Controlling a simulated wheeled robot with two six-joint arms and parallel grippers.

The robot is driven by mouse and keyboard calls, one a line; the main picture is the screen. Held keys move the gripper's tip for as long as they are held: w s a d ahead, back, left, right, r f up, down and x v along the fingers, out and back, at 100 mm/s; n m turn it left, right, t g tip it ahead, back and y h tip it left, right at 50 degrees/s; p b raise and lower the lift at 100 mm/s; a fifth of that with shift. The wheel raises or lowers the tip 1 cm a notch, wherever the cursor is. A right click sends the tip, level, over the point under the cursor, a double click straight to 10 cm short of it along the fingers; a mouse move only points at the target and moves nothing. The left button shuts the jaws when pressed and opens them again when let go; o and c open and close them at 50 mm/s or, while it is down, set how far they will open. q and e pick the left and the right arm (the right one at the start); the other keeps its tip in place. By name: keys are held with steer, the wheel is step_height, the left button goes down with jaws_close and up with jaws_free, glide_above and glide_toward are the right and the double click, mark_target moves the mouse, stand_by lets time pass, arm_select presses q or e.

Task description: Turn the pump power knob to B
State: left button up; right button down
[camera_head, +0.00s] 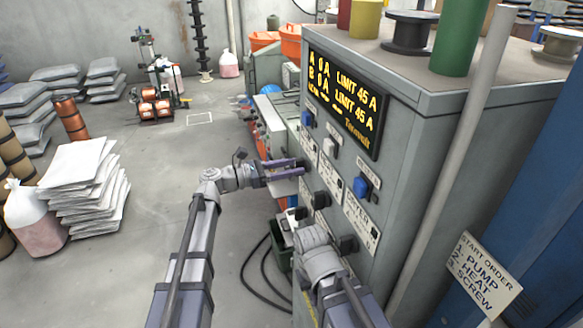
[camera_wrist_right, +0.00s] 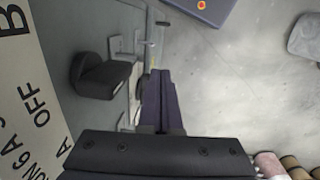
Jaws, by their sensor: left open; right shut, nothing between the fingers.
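A grey cabinet (camera_head: 420,150) carries several black knobs, among them an upper one (camera_head: 321,200) and a lower one (camera_head: 347,243). Their labels are too small to tell which is the pump power knob. My left gripper (camera_head: 299,167) is open and empty, in front of the cabinet face left of the upper knob. My right gripper (camera_wrist_right: 160,75) is shut and empty; my arm hides most of it in the head view. In the right wrist view a black knob (camera_wrist_right: 100,78) stands left of the fingers, apart from them, beside a plate (camera_wrist_right: 30,95) reading B, OFF and A.
The cabinet display (camera_head: 343,92) reads A 0 A and B 0 A, limit 45 A. Blue buttons (camera_head: 361,186) sit on the face. A leaning pole (camera_head: 440,180) and a start order sign (camera_head: 484,275) are at right. Open floor (camera_head: 150,210) lies left, with stacked sacks (camera_head: 85,190).

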arm_select(q)
jaws_close()
stand_by(0.3)
stand_by(0.3)
